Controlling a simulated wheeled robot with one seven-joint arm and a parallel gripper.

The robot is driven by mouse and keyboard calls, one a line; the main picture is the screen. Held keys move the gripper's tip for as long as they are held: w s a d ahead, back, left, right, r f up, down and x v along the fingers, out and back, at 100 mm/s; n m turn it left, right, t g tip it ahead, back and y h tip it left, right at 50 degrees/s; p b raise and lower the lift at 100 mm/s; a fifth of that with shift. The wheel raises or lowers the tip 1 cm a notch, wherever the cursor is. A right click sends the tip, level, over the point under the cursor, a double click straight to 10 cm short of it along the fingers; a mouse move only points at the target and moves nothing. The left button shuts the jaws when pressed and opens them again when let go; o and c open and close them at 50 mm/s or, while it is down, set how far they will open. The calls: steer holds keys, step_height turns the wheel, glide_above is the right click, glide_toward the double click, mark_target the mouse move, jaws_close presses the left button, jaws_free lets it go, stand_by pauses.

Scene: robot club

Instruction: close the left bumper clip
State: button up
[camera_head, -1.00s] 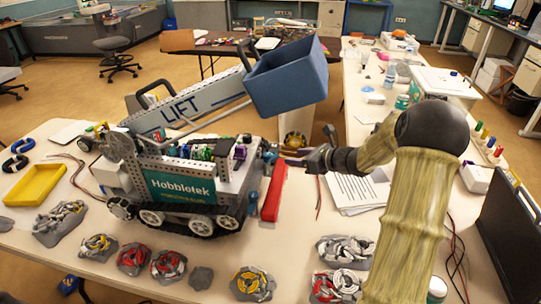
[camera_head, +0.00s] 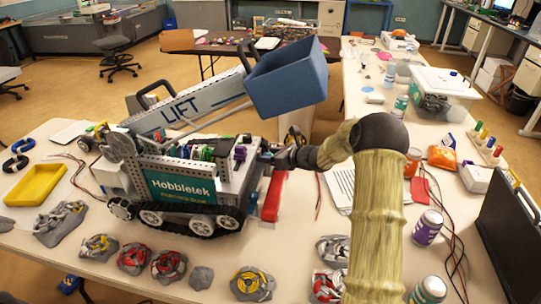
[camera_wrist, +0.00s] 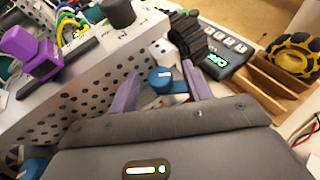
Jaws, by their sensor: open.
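The model vehicle (camera_head: 190,185) with the Hobblotek sign stands on the table, and its red bumper bar (camera_head: 272,196) is at its right end. In the wrist view a round blue part (camera_wrist: 160,77) sits by the perforated grey side plate (camera_wrist: 95,85), between my two purple fingers. My gripper (camera_wrist: 160,84) is open around or just short of it; contact cannot be told. A second blue part (camera_wrist: 32,168) shows at the lower left of the wrist view, partly hidden by my gripper body. In the head view my gripper (camera_head: 268,152) is at the vehicle's right end. Which clip is the left one is unclear.
A blue bin (camera_head: 287,80) on the lift arm hangs above my gripper. A wheel with yellow parts (camera_wrist: 298,57) and a dark panel with buttons (camera_wrist: 222,50) lie beyond the fingers. Cans and an orange packet (camera_head: 442,157) stand at the right.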

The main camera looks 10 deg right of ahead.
steer(key=c, duration=1)
steer(key=shift+o, duration=0.2)
steer(key=b, duration=0.2)
steer(key=m+h+b, duration=0.1)
steer(key=b, duration=0.1)
steer(key=shift+f+t, duration=0.25)
steer(key=shift+t, duration=0.15)
steer(key=b, duration=0.2)
steer(key=shift+s+m+h+b, duration=0.1)
steer(key=shift+m+h+b, duration=0.3)
steer(key=b, duration=0.3)
steer(key=m+t+h+b, duration=0.1)
steer(key=b, duration=0.1)
steer(key=shift+a+f+m+h+b, duration=0.1)
steer(key=shift+a+m+h+b, duration=0.05)
steer(key=shift+m+h+b, duration=0.2)
steer(key=m+h+b, duration=0.1)
steer(key=b, duration=0.2)
steer(key=m+h+b, duration=0.1)
steer(key=b, duration=0.3)
steer(key=m+t+h+b, duration=0.1)
steer(key=b, duration=0.3)
steer(key=shift+s+a+h, duration=0.1)
steer(key=shift+a+h, duration=0.15)
steer(key=m+h+b, duration=0.1)
steer(key=b, duration=0.3)
steer(key=shift+r, duration=0.4)
steer(key=shift+a, duration=0.1)
steer(key=o, duration=1)
steer(key=shift+c, duration=0.2)
